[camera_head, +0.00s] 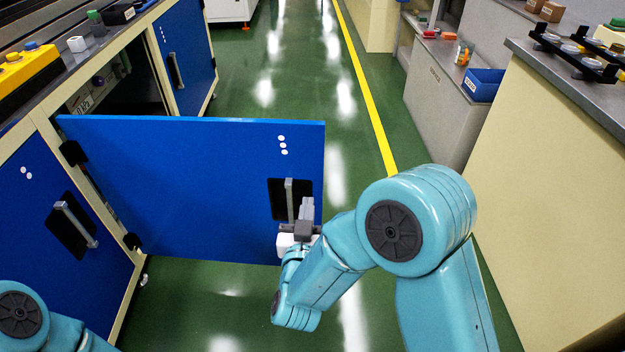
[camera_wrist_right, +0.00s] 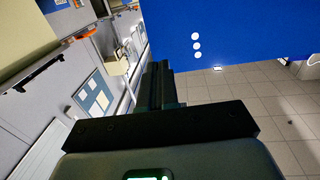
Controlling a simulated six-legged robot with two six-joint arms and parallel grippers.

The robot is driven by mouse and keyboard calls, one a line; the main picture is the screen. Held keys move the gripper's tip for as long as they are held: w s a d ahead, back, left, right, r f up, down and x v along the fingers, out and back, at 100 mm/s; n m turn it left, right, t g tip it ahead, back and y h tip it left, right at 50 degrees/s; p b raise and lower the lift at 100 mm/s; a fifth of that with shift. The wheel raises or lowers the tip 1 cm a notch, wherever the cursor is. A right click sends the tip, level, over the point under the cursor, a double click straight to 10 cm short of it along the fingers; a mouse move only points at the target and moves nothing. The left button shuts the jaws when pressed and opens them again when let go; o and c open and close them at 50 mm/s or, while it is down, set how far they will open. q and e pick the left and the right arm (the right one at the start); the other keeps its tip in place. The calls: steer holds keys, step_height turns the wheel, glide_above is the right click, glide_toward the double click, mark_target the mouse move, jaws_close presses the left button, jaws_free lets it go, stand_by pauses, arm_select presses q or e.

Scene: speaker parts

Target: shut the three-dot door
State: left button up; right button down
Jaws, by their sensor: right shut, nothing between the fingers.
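The three-dot door (camera_head: 190,180) is a blue panel with three white dots near its top free corner. It stands wide open, swung out from the cabinet across the aisle, hinged at its left edge. Its grey bar handle (camera_head: 289,190) sits on a black plate near the free edge. My right gripper (camera_head: 306,208) is shut and empty, at the lower end of the handle in the picture; I cannot tell whether it touches. In the right wrist view the shut fingers (camera_wrist_right: 160,85) show beside the blue door (camera_wrist_right: 235,35) and its dots. My left gripper is out of view.
The cabinet opening (camera_head: 130,85) behind the door is dark. A two-dot door (camera_head: 40,200) at left and another blue door (camera_head: 187,55) farther back look shut. A cream counter (camera_head: 530,180) stands at right. Green floor is clear beyond the door.

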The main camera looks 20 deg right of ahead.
mark_target(314, 158)
steer(key=b+x, duration=0.1)
steer(key=x, duration=1.1)
steer(key=shift+b, duration=0.35)
steer(key=shift+w+d+r, duration=0.15)
steer(key=shift+w+d, duration=0.1)
steer(key=shift+w, duration=0.25)
steer(key=shift+w+d, duration=0.1)
